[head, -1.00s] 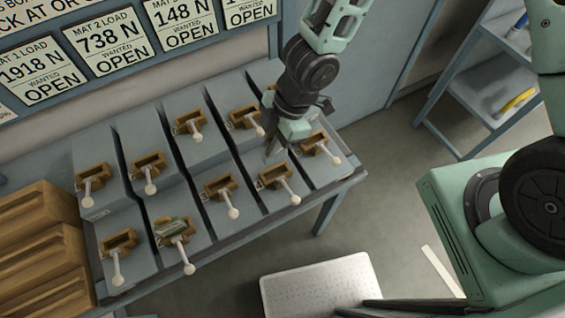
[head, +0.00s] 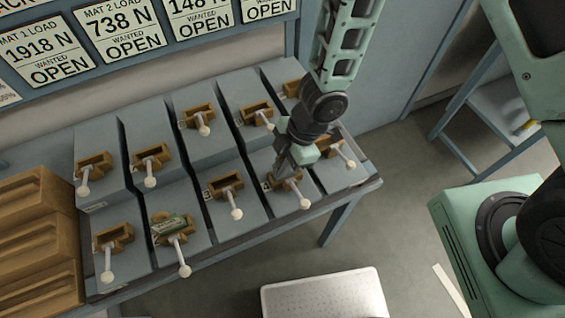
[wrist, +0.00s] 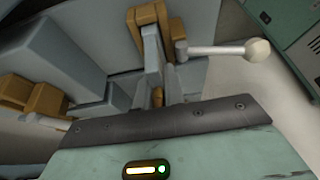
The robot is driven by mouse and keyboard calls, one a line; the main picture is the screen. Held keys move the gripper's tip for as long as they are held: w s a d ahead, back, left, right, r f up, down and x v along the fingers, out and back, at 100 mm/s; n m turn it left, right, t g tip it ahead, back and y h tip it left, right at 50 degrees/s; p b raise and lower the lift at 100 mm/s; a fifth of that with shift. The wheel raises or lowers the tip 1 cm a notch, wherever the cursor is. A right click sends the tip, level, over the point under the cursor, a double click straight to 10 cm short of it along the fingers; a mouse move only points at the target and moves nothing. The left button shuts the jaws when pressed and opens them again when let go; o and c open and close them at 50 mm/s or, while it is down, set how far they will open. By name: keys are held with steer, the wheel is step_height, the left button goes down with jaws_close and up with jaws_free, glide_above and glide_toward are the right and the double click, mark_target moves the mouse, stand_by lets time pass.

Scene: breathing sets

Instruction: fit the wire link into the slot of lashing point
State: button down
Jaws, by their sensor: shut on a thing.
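My gripper (head: 286,177) is down at a brown lashing point (head: 298,184) in the front row of grey boxes, second from the right. In the wrist view its grey fingers (wrist: 162,84) reach to the brown body of this lashing point (wrist: 148,14), whose white lever (wrist: 215,50) sticks out to the right. The gripper is shut on a small brown piece (wrist: 157,97), seemingly the wire link, mostly hidden between the fingers. The slot is hidden behind the fingers, so I cannot tell whether the piece is in it.
Other brown lashing points with white levers stand close around, such as one to the left (head: 226,187) and one to the right (head: 338,153). Brown bins (head: 38,235) stand at the left.

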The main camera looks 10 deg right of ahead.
steer(key=shift+f, duration=0.1)
steer(key=c, duration=1.9)
jaws_free()
steer(key=shift+f, duration=0.1)
steer(key=o, duration=0.4)
